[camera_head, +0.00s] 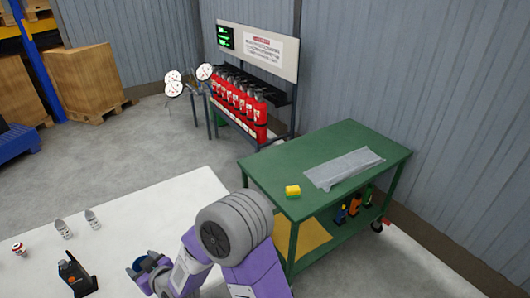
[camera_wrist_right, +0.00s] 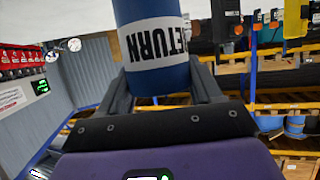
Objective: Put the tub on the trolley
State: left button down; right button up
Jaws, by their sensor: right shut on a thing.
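The tub (camera_wrist_right: 152,70) is a blue cylinder with a white band reading RETURN. In the right wrist view it stands between the two dark fingers of my right gripper (camera_wrist_right: 160,88), which is shut on it. In the head view the tub (camera_head: 146,262) shows as a small blue round shape at the end of my right arm, over the white table; I cannot tell whether it touches the table. My right gripper (camera_head: 150,272) is partly hidden by my own wrist. The green trolley (camera_head: 265,170) stands to the right, beyond my forearm. My left gripper is not in view.
Red extinguishers (camera_head: 240,98) stand behind.

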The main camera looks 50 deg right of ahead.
aim_at(346, 153)
jog(key=u, duration=2.5)
jog(key=k, duration=2.75)
jog(key=z, duration=2.75)
jog(key=i, duration=0.5)
